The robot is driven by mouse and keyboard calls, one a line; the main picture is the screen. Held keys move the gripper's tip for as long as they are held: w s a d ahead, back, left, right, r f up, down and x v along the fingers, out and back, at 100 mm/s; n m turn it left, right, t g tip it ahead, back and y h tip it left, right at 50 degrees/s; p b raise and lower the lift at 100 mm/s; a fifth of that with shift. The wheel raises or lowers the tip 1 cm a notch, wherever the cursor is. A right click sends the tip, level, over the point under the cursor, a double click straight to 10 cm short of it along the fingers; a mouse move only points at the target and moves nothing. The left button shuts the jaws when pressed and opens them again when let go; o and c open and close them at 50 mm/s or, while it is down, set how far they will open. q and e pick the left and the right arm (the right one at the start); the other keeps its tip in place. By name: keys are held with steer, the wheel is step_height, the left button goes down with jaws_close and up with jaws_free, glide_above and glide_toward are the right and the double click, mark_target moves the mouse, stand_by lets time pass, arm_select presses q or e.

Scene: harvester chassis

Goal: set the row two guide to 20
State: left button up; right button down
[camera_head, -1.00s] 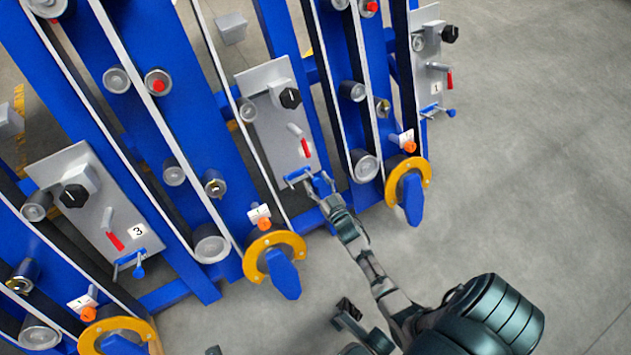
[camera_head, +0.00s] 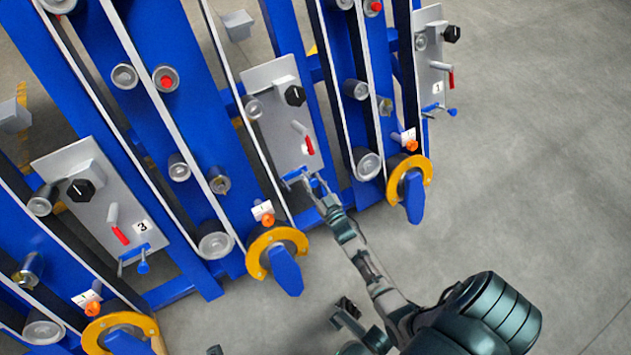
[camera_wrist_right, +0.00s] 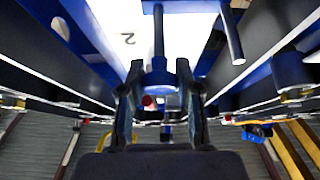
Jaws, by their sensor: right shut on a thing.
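The row two panel (camera_head: 272,128) is the grey plate in the middle of the head view, with a black dial (camera_head: 295,96) and a red-tipped lever (camera_head: 309,145). At its lower end is a blue guide bracket (camera_head: 294,176). My right gripper (camera_head: 316,184) is at this bracket. In the right wrist view, its fingers (camera_wrist_right: 159,84) are shut on a blue knob (camera_wrist_right: 160,73) on a rod, below a white plate marked 2 (camera_wrist_right: 130,39). The guide's scale reading cannot be made out. Dark parts of mine show at the bottom edge; the left gripper is not clear.
A panel marked 3 (camera_head: 105,200) stands to the left and one marked 1 (camera_head: 430,60) to the right. Yellow rings with blue handles (camera_head: 275,255) jut out below the rows. Blue frame bars and rollers flank the panel. The grey floor (camera_head: 540,180) at right is clear.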

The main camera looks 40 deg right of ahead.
steer(key=c, duration=0.9)
jaws_free()
steer(key=shift+c, duration=0.2)
steer(key=shift+o, duration=0.8)
steer(key=shift+s+d, duration=0.1)
steer(key=shift+d, duration=0.1)
steer(key=shift+d+f, duration=0.1)
steer(key=shift+d, duration=0.1)
steer(key=v, duration=1.2)
steer(key=shift+f, duration=0.1)
